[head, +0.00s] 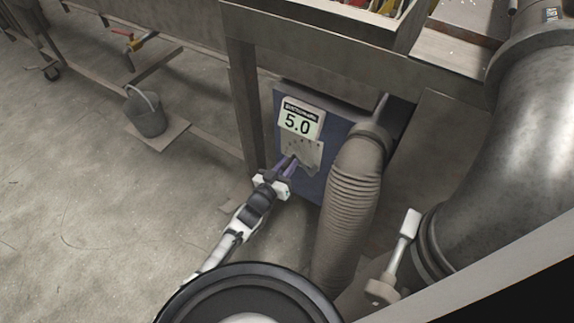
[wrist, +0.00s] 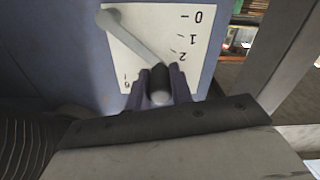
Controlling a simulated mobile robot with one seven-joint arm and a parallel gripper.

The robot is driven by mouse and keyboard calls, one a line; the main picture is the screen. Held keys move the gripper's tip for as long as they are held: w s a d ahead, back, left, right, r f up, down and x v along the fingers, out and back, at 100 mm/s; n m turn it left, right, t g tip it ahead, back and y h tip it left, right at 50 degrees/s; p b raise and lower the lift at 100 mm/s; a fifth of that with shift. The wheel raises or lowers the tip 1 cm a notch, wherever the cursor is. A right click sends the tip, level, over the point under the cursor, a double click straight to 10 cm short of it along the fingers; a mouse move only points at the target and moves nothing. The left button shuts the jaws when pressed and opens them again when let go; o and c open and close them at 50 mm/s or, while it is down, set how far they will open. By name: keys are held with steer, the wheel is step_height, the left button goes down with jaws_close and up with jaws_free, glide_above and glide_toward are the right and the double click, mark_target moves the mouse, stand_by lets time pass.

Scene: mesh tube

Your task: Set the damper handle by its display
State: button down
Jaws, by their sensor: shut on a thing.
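The display (head: 298,122) is a pale sign on the blue panel under the bench and reads 5.0. Below it is a scale plate (head: 308,152), which also shows upside down in the wrist view (wrist: 190,42) with 0, 1 and 2 at the right edge. The damper handle (wrist: 132,38) is a grey lever with a dark knob (wrist: 160,92), slanting across the plate from its upper-left end. My gripper (head: 289,164) is shut on the handle, its purple fingers (wrist: 160,76) on both sides of the knob. The fingers and handle hide part of the scale.
A ribbed grey hose (head: 349,205) hangs just right of the panel. A big metal pipe (head: 512,130) and a pale bar (head: 403,245) are further right. A bench leg (head: 245,100) is at left.

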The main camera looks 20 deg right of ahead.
steer(key=shift+f, duration=0.1)
steer(key=shift+w+a+f+n, duration=0.15)
steer(key=shift+f+n, duration=0.1)
steer(key=shift+n, duration=0.25)
steer(key=c, duration=1.2)
jaws_free()
steer(key=shift+c, duration=0.2)
steer(key=v, duration=1.3)
steer(key=shift+s+a, duration=0.25)
steer(key=shift+a, duration=0.05)
